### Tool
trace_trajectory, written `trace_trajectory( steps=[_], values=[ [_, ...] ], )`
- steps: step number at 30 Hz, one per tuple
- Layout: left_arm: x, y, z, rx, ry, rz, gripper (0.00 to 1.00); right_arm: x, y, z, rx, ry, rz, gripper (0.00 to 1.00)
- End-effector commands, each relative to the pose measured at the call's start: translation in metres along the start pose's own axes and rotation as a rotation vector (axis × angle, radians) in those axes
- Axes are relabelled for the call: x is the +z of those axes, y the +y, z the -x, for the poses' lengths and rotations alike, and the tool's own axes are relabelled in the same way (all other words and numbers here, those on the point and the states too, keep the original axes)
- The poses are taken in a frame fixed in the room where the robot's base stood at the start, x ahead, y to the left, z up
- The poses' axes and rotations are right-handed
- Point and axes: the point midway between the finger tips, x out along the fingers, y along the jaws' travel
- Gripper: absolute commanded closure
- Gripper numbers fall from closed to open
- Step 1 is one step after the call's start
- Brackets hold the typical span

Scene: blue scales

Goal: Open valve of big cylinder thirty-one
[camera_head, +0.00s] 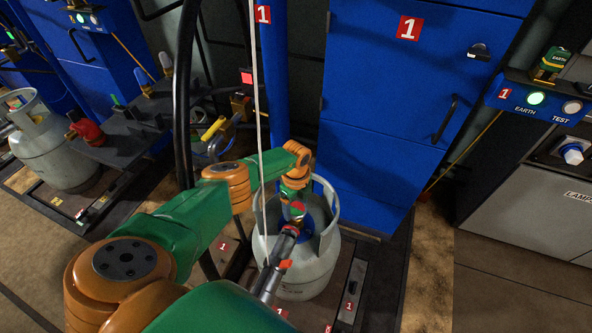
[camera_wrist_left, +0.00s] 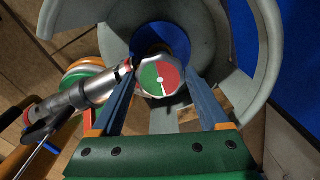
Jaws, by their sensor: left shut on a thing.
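The grey gas cylinder (camera_head: 315,270) stands upright on the scale in front of the blue cabinet. Its open collar also shows in the left wrist view (camera_wrist_left: 268,45). The valve's round knob (camera_wrist_left: 159,79), half green and half red with a white pointer, sits inside the collar. My left gripper (camera_wrist_left: 160,90) is over the valve, with its two blue fingers shut on the knob from both sides. In the head view my left gripper (camera_head: 294,208) reaches down into the collar. A silver filling connector (camera_wrist_left: 75,100) joins the valve from the side. My right gripper is out of view.
Another grey cylinder (camera_head: 52,150) stands on a scale at the left. A dark shelf (camera_head: 120,135) with a red item (camera_head: 87,130) is beside it. A blue cabinet (camera_head: 385,100) rises close behind the cylinder. Dark hoses hang left of it. Floor at the lower right is clear.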

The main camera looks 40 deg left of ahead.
Motion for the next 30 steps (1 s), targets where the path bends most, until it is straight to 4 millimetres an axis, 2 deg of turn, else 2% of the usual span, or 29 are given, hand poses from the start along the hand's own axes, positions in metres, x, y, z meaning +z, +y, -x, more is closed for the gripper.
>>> trace_trajectory(
  steps=[3,4,6,13,21,25,30],
  values=[
    [0.001,-0.001,0.001,-0.003,-0.002,0.000,0.77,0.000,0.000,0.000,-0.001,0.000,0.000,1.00],
    [0.001,-0.001,0.001,-0.003,-0.002,0.000,0.19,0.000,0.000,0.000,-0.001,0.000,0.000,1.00],
    [0.001,-0.001,0.001,-0.003,-0.002,-0.001,0.00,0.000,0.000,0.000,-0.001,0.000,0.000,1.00],
    [0.001,-0.001,0.002,-0.002,-0.001,-0.001,0.00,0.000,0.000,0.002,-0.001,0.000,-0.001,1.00],
    [0.001,-0.001,0.059,-0.003,-0.002,-0.003,0.00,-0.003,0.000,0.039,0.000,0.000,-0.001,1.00],
    [0.001,-0.001,0.071,-0.002,-0.002,-0.001,0.00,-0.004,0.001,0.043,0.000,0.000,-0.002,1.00],
    [0.001,-0.001,0.072,-0.002,-0.001,-0.001,0.00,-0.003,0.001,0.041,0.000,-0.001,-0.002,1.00]
  ],
)
